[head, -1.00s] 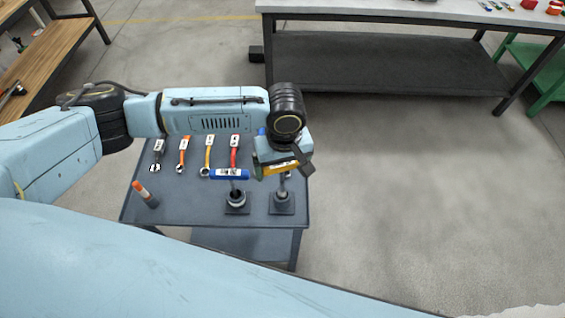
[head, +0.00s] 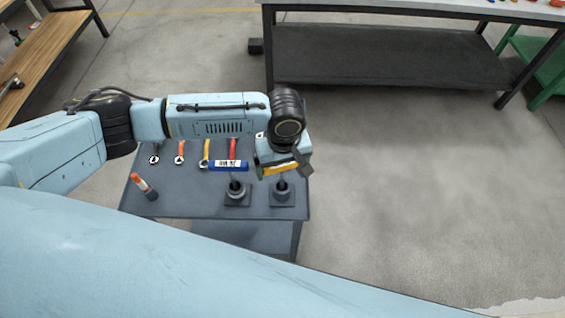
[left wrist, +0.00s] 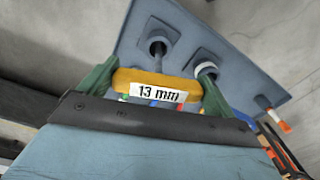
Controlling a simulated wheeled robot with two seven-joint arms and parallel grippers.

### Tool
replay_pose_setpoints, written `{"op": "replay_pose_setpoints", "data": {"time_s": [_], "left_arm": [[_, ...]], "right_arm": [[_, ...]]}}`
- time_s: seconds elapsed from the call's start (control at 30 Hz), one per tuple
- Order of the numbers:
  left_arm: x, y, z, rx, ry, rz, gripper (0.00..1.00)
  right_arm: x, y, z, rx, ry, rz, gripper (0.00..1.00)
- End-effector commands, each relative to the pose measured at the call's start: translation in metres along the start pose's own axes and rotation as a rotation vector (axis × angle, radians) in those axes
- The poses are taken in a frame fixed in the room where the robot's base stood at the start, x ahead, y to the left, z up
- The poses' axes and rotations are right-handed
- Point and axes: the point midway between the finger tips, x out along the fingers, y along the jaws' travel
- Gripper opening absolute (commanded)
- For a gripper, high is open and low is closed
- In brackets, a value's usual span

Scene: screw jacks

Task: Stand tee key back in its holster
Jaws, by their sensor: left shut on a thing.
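My left gripper (head: 283,170) is shut on the yellow handle of a tee key, labelled "13 mm" in the left wrist view (left wrist: 158,88). In the head view it hangs just above the right-hand grey holster (head: 283,194). A thin shaft shows between handle and holster; I cannot tell whether its tip is inside the opening. In the left wrist view this holster (left wrist: 158,48) shows a dark round opening. My right gripper is not in view.
Wrenches with grey, orange, yellow and red handles (head: 233,149) lie along the far side of the grey table (head: 190,200). A dark-shelved workbench (head: 390,55) stands beyond; floor is clear at right.

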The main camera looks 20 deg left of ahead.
Motion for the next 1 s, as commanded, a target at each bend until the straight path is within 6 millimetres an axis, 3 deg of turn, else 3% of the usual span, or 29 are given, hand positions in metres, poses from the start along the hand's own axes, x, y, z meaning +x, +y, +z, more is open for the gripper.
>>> {"op": "replay_pose_setpoints", "data": {"time_s": [0.23,0.27,0.33,0.67,0.77,1.0], "left_arm": [[0.000,0.001,0.000,0.000,0.001,0.002,0.44],[0.000,0.001,0.000,0.000,0.001,0.002,0.92],[0.000,0.001,0.000,0.000,0.001,0.001,1.00],[-0.007,0.001,0.000,0.000,0.000,0.001,1.00],[-0.021,0.001,0.000,0.000,0.001,0.003,1.00],[-0.076,0.001,-0.001,0.001,0.002,0.004,1.00]], "right_arm": [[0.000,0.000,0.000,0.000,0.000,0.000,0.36],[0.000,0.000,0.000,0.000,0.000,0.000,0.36],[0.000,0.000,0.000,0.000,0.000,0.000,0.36],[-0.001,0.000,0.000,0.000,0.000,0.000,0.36],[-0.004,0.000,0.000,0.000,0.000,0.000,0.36],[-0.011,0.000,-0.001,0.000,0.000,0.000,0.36]]}}
